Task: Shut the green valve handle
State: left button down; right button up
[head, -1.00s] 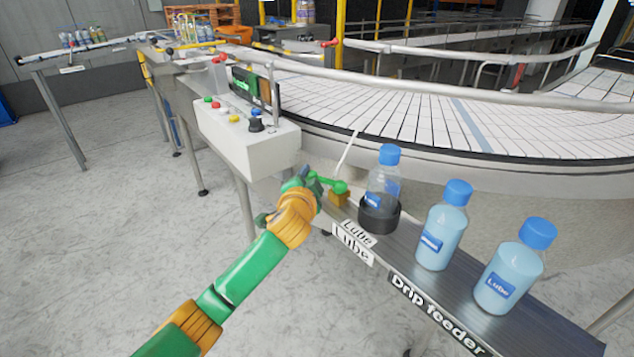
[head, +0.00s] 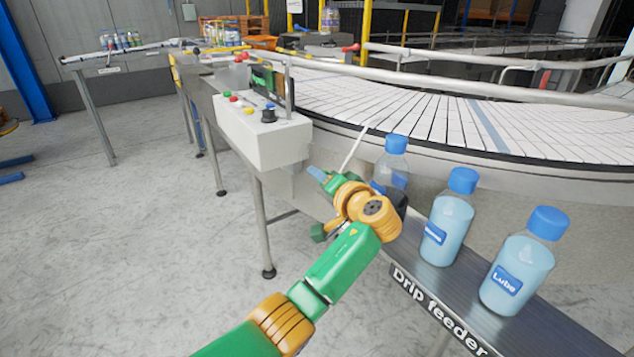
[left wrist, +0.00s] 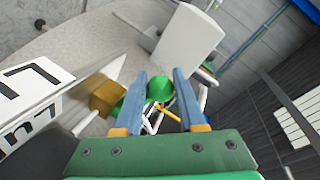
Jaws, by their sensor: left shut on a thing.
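The green valve handle is hidden behind my gripper in the head view. In the left wrist view, the rounded green end of the handle (left wrist: 160,88) sits between the two blue-grey fingers of my left gripper (left wrist: 160,75), which is shut on it. The brass valve body (left wrist: 106,97) is just left of the fingers there. My right gripper is not in view.
A bottle (head: 396,150) stands in a black cup on the drip feeder shelf (head: 415,262). Two blue Lube bottles (head: 447,225) (head: 518,265) stand to its right. A control box (head: 265,135) and the curved conveyor (head: 450,110) lie behind.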

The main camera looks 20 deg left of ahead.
pick_arm(q)
jog(key=shift+w+d+r, duration=0.1)
jog(key=shift+d+r, duration=0.05)
jog(key=shift+r, duration=0.3)
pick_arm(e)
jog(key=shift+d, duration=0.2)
pick_arm(q)
jog(key=shift+c, duration=2.1)
grip_release()
jog(key=shift+w+d+f, duration=0.25)
jog(key=shift+w+d, duration=0.05)
jog(key=shift+d, duration=0.1)
jog(key=shift+s+d, duration=0.2)
jog(key=shift+d, duration=0.1)
jog(key=b+v, duration=0.2)
jog(key=v, duration=0.4)
jog(key=shift+s+d+r, duration=0.1)
jog(key=shift+s+d, duration=0.05)
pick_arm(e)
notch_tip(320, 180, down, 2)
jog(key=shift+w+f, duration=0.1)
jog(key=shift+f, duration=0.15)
